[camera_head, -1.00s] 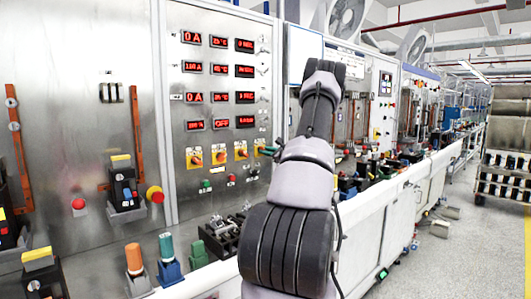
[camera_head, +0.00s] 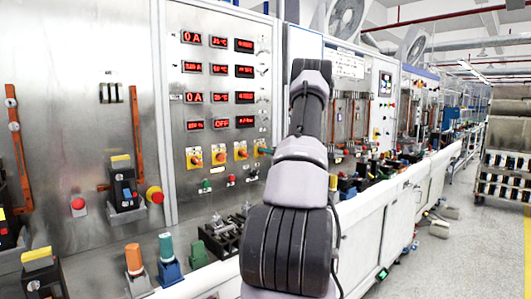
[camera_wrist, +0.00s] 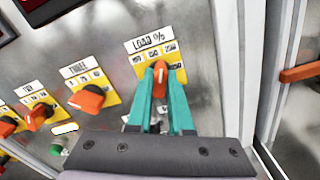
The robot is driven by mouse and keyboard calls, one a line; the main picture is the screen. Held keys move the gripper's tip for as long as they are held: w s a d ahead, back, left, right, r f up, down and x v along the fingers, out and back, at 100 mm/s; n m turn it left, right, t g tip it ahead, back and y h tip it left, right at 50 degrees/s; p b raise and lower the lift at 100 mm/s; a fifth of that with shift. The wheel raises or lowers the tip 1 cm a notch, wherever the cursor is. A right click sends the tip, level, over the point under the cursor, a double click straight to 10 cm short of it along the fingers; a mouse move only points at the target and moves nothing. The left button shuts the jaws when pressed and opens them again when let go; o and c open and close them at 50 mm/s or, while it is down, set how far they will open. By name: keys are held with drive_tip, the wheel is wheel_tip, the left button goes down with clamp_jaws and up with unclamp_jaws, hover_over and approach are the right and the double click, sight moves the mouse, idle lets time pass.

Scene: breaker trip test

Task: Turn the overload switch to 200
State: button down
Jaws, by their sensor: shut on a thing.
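The overload switch is an orange knob (camera_wrist: 160,78) on a yellow plate (camera_wrist: 175,57) under a white "LOAD %" label in the wrist view. Small number boxes run along the top of the plate; the digits are hard to read. My gripper (camera_wrist: 160,80) has its two teal fingers closed on the knob's sides, with the knob between the fingertips. The knob's exact pointing is partly hidden by the fingers. In the head view, the gripper's teal tip (camera_head: 262,151) is at the rightmost yellow plate, largely hidden behind my arm.
More orange knobs on yellow plates sit left of this one, including the one under the "TIMES" label (camera_wrist: 86,99). A green button (camera_wrist: 57,148) lies below. Red digital displays (camera_head: 219,68) are above. A white frame post (camera_wrist: 230,70) stands close to the right.

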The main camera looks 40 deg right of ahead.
drive_tip(key=shift+d+f+m, duration=0.1)
drive_tip(key=shift+f+m, duration=0.05)
drive_tip(key=shift+m, duration=1.75)
drive_tip(key=c, duration=0.8)
unclamp_jaws()
drive_tip(key=shift+s, duration=0.15)
drive_tip(key=s, duration=1)
drive_tip(key=shift+s+d, duration=0.3)
drive_tip(key=shift+d, duration=0.1)
